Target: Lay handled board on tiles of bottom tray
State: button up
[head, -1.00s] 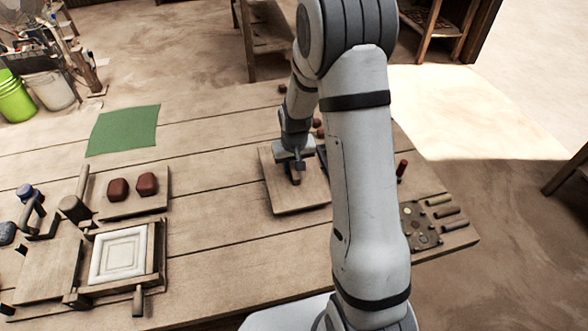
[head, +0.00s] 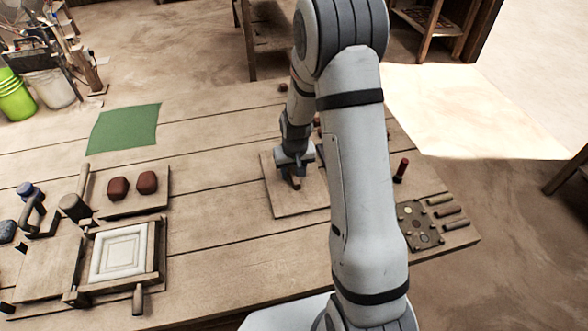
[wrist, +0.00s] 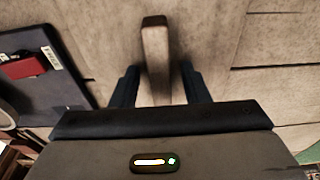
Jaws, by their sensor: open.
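The handled board (head: 285,207) is a square wooden board lying flat on the workbench, left of my arm in the head view. Its bar handle (wrist: 155,55) stands between my two open fingers in the wrist view, with a gap on each side. My gripper (head: 294,172) points down over the board's middle; it also shows in the wrist view (wrist: 158,85). In the wrist view a dark tray-like panel (wrist: 45,95) with a red block on it lies left of the board. I cannot make out the bottom tray or its tiles; my arm hides part of the bench.
A wooden press frame with a white tile (head: 119,254) stands at the bench's front left. Two red-brown lumps (head: 147,182) lie on a board behind it. A green mat (head: 123,130) lies farther back. Small tools (head: 447,211) lie at the right edge.

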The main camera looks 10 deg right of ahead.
jog(key=shift+r, duration=0.1)
notch_tip(320, 180, up, 12)
jog(key=s, duration=0.2)
jog(key=s+r, duration=0.6)
jog(key=s, duration=0.5)
jog(key=s+r, duration=0.6)
jog(key=s, duration=0.4)
jog(key=shift+s+a+r+t, duration=0.35)
jog(key=shift+a+r+t, duration=0.05)
jog(key=shift+s, duration=0.35)
jog(key=shift+c, duration=0.6)
